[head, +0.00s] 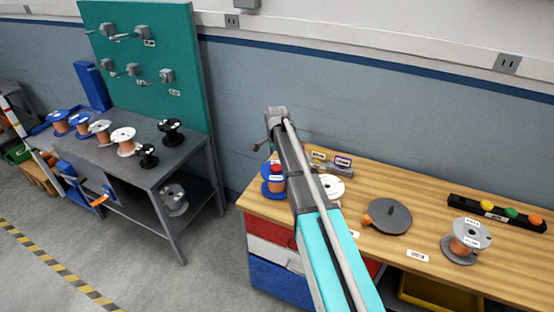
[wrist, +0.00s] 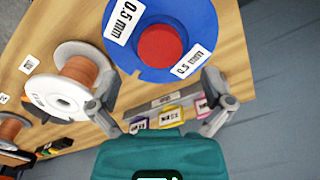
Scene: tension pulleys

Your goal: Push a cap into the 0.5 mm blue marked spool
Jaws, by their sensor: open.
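The blue spool (wrist: 190,27) has white 0.5 mm labels on its flange. It also stands at the left end of the wooden bench in the head view (head: 267,188), partly behind my arm. A red round cap (wrist: 160,47) sits at the middle of the blue spool; I cannot tell how deep it sits. My gripper (wrist: 160,84) is open and empty, with one finger on each side of the spool's lower rim in the wrist view. I cannot tell whether the fingers touch the spool.
A white spool with copper wire (wrist: 58,92) stands beside the blue one. A grey disc (head: 388,215) and a grey spool (head: 463,240) are further right. Small label stands (wrist: 168,115) are close to my gripper.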

